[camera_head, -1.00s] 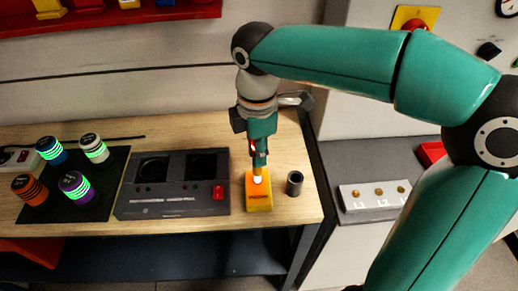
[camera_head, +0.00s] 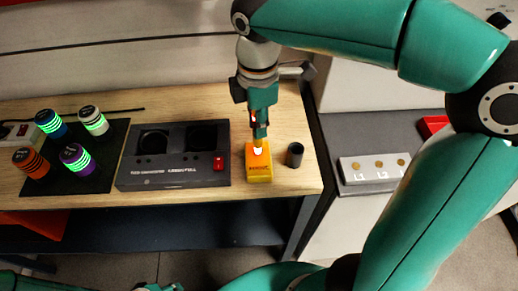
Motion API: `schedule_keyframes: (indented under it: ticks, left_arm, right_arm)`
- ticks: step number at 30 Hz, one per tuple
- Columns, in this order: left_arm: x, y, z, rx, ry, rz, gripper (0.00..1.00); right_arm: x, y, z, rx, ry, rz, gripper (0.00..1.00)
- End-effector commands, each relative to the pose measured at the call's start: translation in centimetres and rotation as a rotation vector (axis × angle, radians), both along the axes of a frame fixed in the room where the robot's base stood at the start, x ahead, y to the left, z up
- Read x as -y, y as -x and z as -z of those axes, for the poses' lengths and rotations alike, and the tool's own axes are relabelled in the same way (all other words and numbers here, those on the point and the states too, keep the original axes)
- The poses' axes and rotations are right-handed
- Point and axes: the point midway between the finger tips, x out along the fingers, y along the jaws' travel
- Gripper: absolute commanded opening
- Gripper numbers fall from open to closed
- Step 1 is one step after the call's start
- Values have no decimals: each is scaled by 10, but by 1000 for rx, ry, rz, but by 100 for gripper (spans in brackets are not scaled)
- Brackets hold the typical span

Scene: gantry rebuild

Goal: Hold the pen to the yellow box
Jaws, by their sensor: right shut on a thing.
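The yellow box (camera_head: 259,173) stands on the wooden bench top, to the right of the dark console. My right gripper (camera_head: 260,117) points down above it and is shut on the pen (camera_head: 258,141), which is upright. The pen's lower end is at the top of the yellow box, where a bright white-orange glow shows. I cannot tell whether the tip touches the box or stays just above it. Most of the pen is hidden by the gripper. My left gripper does not show clearly; only bits of my arms are along the bottom edge.
A dark cup (camera_head: 295,155) stands close to the box's right. The dark console (camera_head: 173,177) with a red switch is at its left. Several striped canisters stand on a black mat (camera_head: 105,161). A panel with labelled knobs (camera_head: 352,174) sits beyond the bench's right edge.

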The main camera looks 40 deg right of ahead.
Motion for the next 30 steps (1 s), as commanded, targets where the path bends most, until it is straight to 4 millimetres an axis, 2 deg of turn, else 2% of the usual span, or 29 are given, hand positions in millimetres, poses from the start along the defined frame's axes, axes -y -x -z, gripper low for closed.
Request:
schedule_keyframes:
  ticks: [10,30]
  left_arm:
    - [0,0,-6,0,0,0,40]
    - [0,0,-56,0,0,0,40]
  right_arm:
    - [0,0,-6,1,0,1,0]
    - [0,0,-60,1,0,1,0]
